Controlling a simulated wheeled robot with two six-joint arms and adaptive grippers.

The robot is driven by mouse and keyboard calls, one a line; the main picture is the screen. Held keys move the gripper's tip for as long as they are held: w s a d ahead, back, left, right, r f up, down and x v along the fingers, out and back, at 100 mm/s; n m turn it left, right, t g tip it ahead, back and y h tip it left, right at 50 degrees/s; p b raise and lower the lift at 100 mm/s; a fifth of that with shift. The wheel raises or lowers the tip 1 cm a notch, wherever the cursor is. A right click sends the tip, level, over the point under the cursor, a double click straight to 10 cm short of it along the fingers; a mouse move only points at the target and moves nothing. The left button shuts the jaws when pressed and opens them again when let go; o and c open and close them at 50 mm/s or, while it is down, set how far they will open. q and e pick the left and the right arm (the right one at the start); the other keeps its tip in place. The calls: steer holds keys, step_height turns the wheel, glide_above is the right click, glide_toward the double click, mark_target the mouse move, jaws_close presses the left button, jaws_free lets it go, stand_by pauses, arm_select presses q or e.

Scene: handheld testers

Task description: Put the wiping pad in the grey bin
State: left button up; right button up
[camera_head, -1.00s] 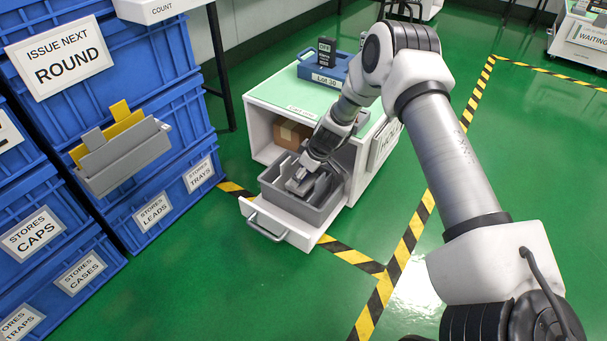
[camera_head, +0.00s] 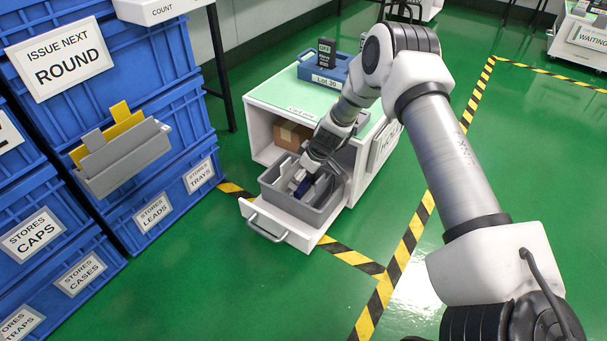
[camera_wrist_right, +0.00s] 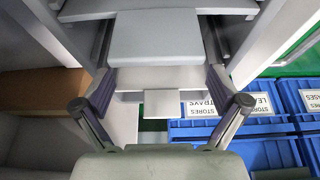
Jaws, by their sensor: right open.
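A grey open bin (camera_head: 327,213) sits in the pulled-out white drawer of the low cabinet. My right gripper (camera_head: 303,187) reaches down into the bin from above. In the right wrist view my right gripper (camera_wrist_right: 161,82) has its two fingers spread apart, with nothing clamped between them. A pale grey flat block (camera_wrist_right: 155,38) lies just beyond and between the fingertips. It may be the wiping pad, but I cannot tell for sure. In the head view the gripper hides much of the bin's inside. My left gripper is not in view.
The white cabinet (camera_head: 262,137) holds a cardboard box (camera_head: 292,134) on its shelf and a blue tray (camera_head: 322,72) on top. Blue storage crates (camera_head: 150,60) stand at left, with a grey pocket (camera_head: 130,160) holding yellow and grey cards. Green floor is clear in front.

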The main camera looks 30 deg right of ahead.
steer(key=p+v, duration=0.8)
steer(key=v, duration=0.5)
steer(key=s+a+f+m+g+h, duration=0.1)
steer(key=s+a+f, duration=0.35)
steer(key=s, duration=0.25)
steer(key=s+a+f+m+g, duration=0.1)
steer(key=s+a+f, duration=0.3)
steer(key=s+f, duration=0.15)
steer(key=s+a+m+g, duration=0.1)
steer(key=s+a, duration=0.2)
steer(key=s, duration=0.7)
steer(key=s+a+f+m+g, duration=0.1)
steer(key=s+a, duration=0.3)
steer(key=s, duration=0.6)
steer(key=shift+s+a+m+h, duration=0.2)
steer(key=shift+s+m+h, duration=0.1)
steer(key=shift+m, duration=0.1)
